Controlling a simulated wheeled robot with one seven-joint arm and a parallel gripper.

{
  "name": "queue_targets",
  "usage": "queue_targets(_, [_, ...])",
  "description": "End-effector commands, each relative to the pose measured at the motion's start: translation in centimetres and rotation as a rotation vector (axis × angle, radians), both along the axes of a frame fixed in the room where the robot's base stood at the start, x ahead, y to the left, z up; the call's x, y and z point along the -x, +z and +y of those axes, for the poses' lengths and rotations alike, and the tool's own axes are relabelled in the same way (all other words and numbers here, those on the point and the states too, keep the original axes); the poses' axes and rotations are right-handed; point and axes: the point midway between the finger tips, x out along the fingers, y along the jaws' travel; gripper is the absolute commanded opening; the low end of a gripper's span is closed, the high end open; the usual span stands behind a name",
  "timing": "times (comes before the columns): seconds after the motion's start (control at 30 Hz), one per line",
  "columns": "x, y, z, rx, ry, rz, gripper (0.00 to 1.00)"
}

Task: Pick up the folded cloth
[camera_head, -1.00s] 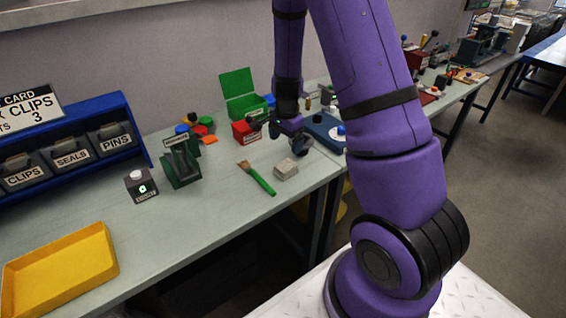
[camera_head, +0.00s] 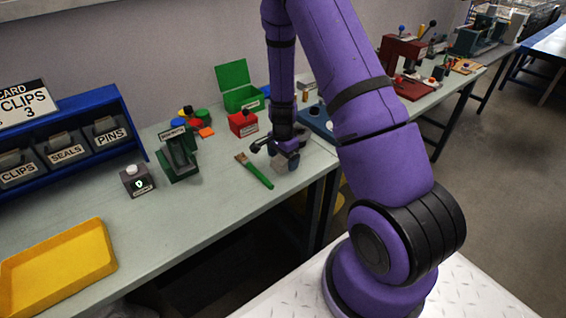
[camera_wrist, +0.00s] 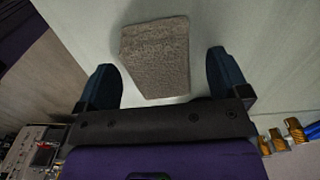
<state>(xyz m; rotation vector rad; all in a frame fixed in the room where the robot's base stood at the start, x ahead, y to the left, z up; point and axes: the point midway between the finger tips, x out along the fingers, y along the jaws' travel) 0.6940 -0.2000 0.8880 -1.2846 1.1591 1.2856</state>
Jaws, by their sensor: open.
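The folded cloth (camera_wrist: 156,58) is a grey-beige, roughly rectangular pad lying on the pale bench top. In the wrist view it sits ahead of and between the two dark blue fingers of my gripper (camera_wrist: 163,80), with a gap on each side. In the head view my gripper (camera_head: 275,150) is just above the cloth (camera_head: 282,166) and hides part of it. My gripper is open and holds nothing. How far the fingertips are above the bench is hard to tell.
A green-handled brush (camera_head: 256,172) lies just left of the cloth. A red box (camera_head: 243,124), an open green box (camera_head: 240,96) and a blue tray (camera_head: 318,122) are close behind. A dark green device (camera_head: 180,160) stands farther left. The bench's front edge (camera_head: 290,200) is near.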

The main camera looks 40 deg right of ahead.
Motion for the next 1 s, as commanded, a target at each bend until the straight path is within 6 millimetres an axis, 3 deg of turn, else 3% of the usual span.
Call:
queue_targets(0.1, [0.04,-1.03,-0.01,-0.001,0.000,0.001,0.94])
queue_targets(0.37, [-0.02,-1.23,-0.01,0.000,0.000,-0.001,0.94])
queue_targets(0.47, [-0.02,-1.22,-0.01,0.000,0.000,-0.001,0.75])
queue_targets(0.6, [-0.02,-1.21,-0.01,0.000,0.000,-0.001,0.43])
queue_targets(1.0, [-0.02,-0.99,-0.13,0.000,0.000,-0.001,0.40])
